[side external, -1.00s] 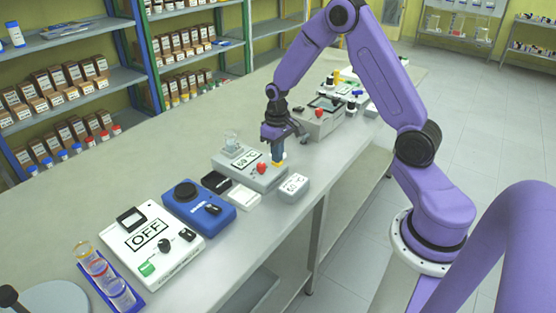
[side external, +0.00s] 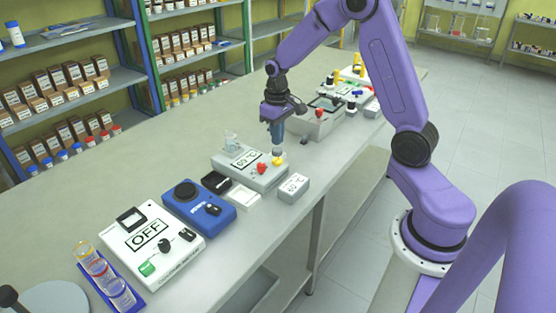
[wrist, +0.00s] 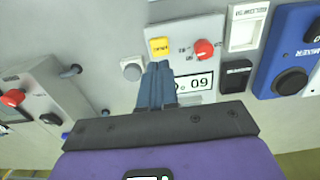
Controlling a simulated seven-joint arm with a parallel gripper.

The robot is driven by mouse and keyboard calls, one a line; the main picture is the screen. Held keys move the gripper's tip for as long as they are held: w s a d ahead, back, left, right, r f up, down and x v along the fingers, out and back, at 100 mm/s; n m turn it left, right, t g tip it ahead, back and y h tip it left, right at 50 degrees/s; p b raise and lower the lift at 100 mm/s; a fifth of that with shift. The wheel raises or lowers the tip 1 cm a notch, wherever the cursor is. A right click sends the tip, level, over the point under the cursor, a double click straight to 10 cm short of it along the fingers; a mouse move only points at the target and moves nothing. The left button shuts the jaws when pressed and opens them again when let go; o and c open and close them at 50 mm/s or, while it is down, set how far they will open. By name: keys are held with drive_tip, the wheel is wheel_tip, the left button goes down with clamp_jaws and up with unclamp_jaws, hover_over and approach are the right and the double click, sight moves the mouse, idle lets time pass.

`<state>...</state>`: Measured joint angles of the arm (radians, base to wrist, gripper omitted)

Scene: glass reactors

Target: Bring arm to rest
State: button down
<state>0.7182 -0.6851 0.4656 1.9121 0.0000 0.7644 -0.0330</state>
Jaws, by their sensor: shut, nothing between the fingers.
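My gripper (side external: 278,151) is shut and empty, pointing down just above the front right part of a grey heating device (side external: 232,168). The device has a °C display, a red knob (side external: 262,168) and a yellow button (side external: 278,161). In the wrist view my shut fingers (wrist: 157,66) reach toward the yellow button (wrist: 159,47), with the red knob (wrist: 204,49) to their right. A small gap shows between the fingertips and the button in the side view.
To the left are a blue device (side external: 198,207), a white device reading OFF (side external: 150,237) and a rack of tubes (side external: 104,275). More equipment (side external: 318,120) stands behind my gripper.

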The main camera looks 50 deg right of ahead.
drive_tip(key=shift+r, duration=0.25)
drive_tip(key=s+a+r+n, duration=0.3)
drive_tip(key=s+a, duration=0.3)
drive_tip(key=a, duration=0.1)
drive_tip(key=s+a+r+n, duration=0.3)
drive_tip(key=s+a, duration=0.4)
drive_tip(key=s+a+r+n, duration=0.1)
drive_tip(key=s+n, duration=0.5)
drive_tip(key=s, duration=1)
drive_tip(key=shift+s+a+n, duration=0.15)
drive_tip(key=shift+s+n, duration=0.15)
drive_tip(key=shift+s, duration=0.05)
